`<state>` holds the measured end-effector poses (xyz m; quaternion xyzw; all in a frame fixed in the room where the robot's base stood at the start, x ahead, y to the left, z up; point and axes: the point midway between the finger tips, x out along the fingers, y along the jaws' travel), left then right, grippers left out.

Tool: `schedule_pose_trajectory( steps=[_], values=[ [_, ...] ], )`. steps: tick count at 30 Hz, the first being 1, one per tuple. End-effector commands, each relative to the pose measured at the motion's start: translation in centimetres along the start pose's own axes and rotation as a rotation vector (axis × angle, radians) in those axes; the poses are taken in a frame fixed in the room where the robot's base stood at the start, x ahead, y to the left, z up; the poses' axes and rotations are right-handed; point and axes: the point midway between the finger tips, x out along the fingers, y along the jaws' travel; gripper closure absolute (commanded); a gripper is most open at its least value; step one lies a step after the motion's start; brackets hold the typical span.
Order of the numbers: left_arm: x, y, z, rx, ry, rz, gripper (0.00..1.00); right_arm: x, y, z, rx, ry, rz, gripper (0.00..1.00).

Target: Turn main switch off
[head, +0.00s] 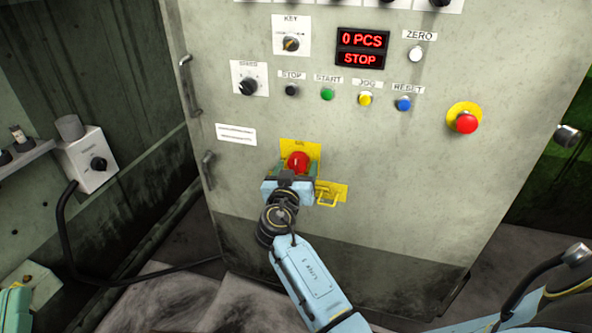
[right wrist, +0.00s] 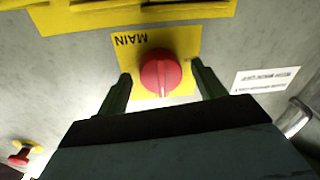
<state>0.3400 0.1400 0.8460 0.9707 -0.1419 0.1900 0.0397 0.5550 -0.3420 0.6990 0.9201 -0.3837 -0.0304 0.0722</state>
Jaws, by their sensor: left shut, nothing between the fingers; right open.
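The main switch is a red rotary knob (head: 297,161) on a yellow plate (head: 314,148) on the grey cabinet front. In the right wrist view the knob (right wrist: 160,77) sits under the upside-down word MAIN, its raised grip running roughly up and down the picture. My right gripper (head: 292,173) is open in front of the switch. In the right wrist view its two dark green fingers (right wrist: 160,88) stand on either side of the knob, with visible gaps. Whether they reach past the knob's face I cannot tell. I cannot make out my left gripper in the head view.
A yellow bracket (head: 331,194) sticks out just right of and below the switch. Above are a display (head: 361,48) reading 0 PCS and STOP, and several buttons. A red emergency button (head: 466,122) is at the right. Door handles (head: 208,170) line the left edge.

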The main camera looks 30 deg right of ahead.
Motion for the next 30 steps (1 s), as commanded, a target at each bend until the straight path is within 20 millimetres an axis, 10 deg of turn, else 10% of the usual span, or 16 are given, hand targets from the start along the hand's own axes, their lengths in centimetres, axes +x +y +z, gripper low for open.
schedule_pose_trajectory(
  steps=[5, 15, 30],
  values=[
    [0.0, 0.0, 0.0, 0.0, 0.0, 0.0, 1.0, 0.0, 0.0, 0.0, 0.0, 0.0, 0.0, 0.34],
    [0.0, 0.0, 0.0, 0.0, -0.001, 0.0, 1.0, 0.0, 0.0, 0.0, 0.0, 0.001, 0.0, 0.76],
    [-0.2, -0.5, 1.9, 0.007, -0.121, -0.011, 1.0, -0.1, 0.0, -0.2, -0.162, -0.011, -0.003, 0.76]
  ],
)
